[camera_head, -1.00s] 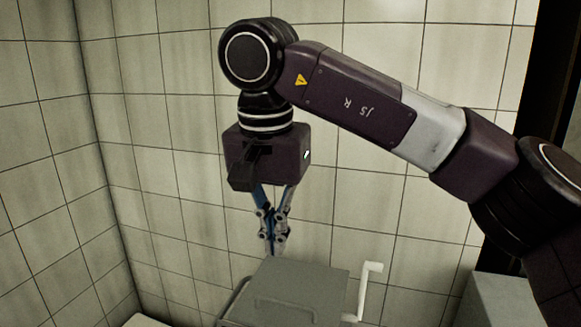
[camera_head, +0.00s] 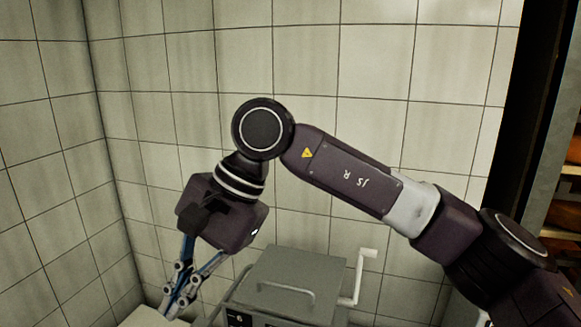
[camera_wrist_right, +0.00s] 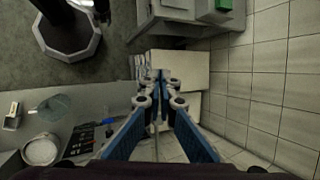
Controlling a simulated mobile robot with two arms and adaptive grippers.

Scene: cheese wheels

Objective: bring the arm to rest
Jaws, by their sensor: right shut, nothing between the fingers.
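My right gripper (camera_head: 175,308) hangs at the end of my right arm at the lower left of the head view, tilted down and to the left. It is shut and empty, to the left of a grey machine with a handled lid (camera_head: 290,280). In the right wrist view my right gripper (camera_wrist_right: 160,75) points away from the camera, its fingertips together and nothing between them. White box-like surfaces (camera_wrist_right: 185,70) lie beyond the tips. My left gripper is not in view.
A white crank (camera_head: 361,275) sticks up from the machine's right side. A shelf with orange-brown items (camera_head: 572,190) stands at the far right. Tiled walls (camera_head: 370,60) close off the back and left. A counter (camera_wrist_right: 90,108) holds a round white container (camera_wrist_right: 40,150) and dark tools (camera_wrist_right: 85,140).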

